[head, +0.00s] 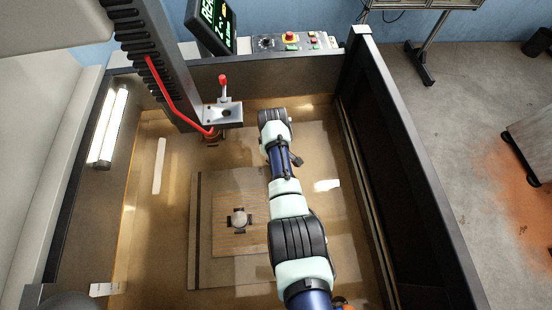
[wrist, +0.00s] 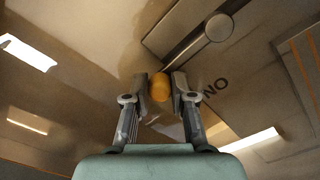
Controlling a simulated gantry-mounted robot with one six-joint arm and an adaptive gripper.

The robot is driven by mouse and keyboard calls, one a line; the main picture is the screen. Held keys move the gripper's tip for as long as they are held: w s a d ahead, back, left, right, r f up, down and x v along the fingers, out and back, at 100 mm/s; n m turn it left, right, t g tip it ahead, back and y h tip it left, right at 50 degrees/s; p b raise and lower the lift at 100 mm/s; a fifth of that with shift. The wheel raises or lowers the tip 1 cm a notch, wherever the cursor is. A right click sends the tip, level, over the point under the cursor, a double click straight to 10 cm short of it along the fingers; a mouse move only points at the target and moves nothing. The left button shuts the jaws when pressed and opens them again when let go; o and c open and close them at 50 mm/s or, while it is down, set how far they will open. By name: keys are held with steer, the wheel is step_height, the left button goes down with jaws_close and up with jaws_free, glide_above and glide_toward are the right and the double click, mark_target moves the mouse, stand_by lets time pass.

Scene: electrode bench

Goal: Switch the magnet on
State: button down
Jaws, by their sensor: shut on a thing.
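In the wrist view, my gripper (wrist: 160,84) is shut on an orange knob (wrist: 160,90), with one finger on each side. A grey lever (wrist: 188,53) runs from near the knob to a round hub (wrist: 219,27). Dark letters that look like "ON", seen upside down (wrist: 216,84), are right of the fingers. In the head view, the magnet plate (head: 225,205) with orange lines lies on the tank floor. A round pale part in a dark cross-shaped holder (head: 239,221) sits on it. My arm hides the lever and knob there, and my fingertips cannot be made out.
A machine column with a head (head: 222,112) and red-knobbed handle (head: 222,80) stands left of my wrist. Tank walls (head: 425,200) close in the right side. A control panel (head: 292,42) is behind. Bare floor lies left of the plate.

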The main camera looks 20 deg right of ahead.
steer(key=c, duration=1)
jaws_free()
steer(key=shift+a, duration=0.1)
step_height(320, 180, up, 12)
